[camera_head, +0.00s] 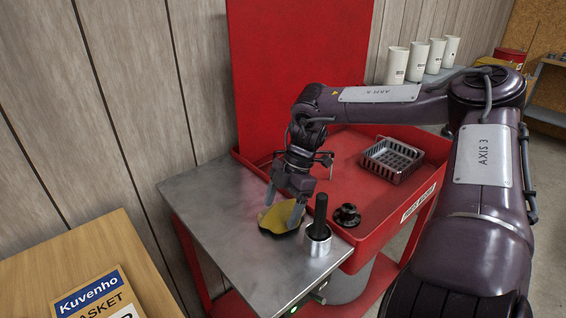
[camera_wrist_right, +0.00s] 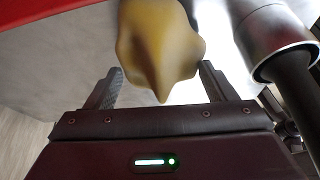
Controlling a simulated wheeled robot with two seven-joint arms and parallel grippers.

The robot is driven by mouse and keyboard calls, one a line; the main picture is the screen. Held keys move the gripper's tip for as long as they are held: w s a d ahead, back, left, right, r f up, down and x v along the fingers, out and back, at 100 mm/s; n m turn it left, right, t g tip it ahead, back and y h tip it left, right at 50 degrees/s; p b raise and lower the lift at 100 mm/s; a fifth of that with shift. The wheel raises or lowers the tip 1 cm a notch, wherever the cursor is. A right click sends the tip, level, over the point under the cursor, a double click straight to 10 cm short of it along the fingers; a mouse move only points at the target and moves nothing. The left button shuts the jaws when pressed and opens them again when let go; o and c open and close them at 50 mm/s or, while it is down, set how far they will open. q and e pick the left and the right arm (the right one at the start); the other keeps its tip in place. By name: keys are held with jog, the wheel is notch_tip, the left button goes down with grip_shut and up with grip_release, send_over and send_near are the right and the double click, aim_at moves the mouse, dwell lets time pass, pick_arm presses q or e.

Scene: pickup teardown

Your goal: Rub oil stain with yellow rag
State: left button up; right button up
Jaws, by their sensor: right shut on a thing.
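The yellow rag (camera_head: 274,219) is on the steel top of the cart, bunched under my right gripper (camera_head: 283,203). My right gripper points down and is shut on the rag. In the right wrist view the rag (camera_wrist_right: 160,40) bulges out between the two fingers of the gripper (camera_wrist_right: 160,82). A thin dark edge (camera_head: 268,233) shows along the rag's lower side and may be part of the oil stain. The rag and fingers hide the rest of that spot. My left gripper is not in view.
A metal cup with a black-handled tool (camera_head: 318,236) stands close right of the rag. A black round part (camera_head: 347,215) and a grey basket (camera_head: 390,160) are in the red tray (camera_head: 340,150). The steel top (camera_head: 215,215) is clear to the left.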

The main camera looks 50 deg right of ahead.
jog(key=shift+w+r+p, duration=0.15)
jog(key=shift+r+p, duration=0.2)
jog(key=shift+r, duration=0.25)
jog(key=shift+w+r+p, duration=0.15)
jog(key=shift+r+p, duration=0.2)
jog(key=shift+r, duration=0.2)
jog(key=shift+w+d+r+p, duration=0.1)
jog(key=shift+r+p, duration=1.35)
jog(key=shift+r, duration=0.1)
jog(key=shift+r+p, duration=0.6)
